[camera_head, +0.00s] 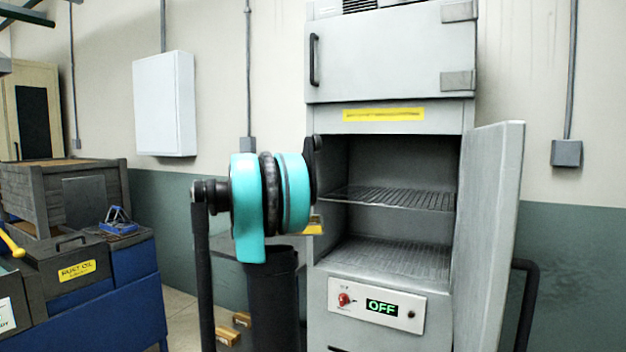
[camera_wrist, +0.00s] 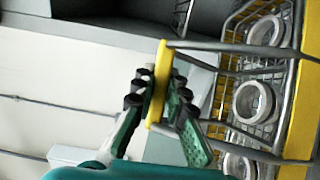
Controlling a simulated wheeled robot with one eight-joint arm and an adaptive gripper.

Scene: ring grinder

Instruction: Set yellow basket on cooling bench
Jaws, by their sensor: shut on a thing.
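My gripper (camera_wrist: 158,97) is shut on the yellow handle bar (camera_wrist: 158,80) of the wire basket (camera_wrist: 268,72). The basket has a yellow rim and holds several pale rings (camera_wrist: 252,102); it looks tilted sideways in the wrist view. In the head view my arm hides my gripper and most of the basket; a small yellow piece (camera_head: 313,226), perhaps part of it, shows before the left side of the furnace. I cannot pick out the cooling bench with certainty.
The grey furnace (camera_head: 376,118) has its lower chamber open, with empty wire racks (camera_head: 395,198) and a display reading OFF. Its door (camera_head: 488,235) stands open to the right. A blue bench (camera_head: 105,310) with an oil bin (camera_head: 75,270) and a wooden crate (camera_head: 100,175) are at left.

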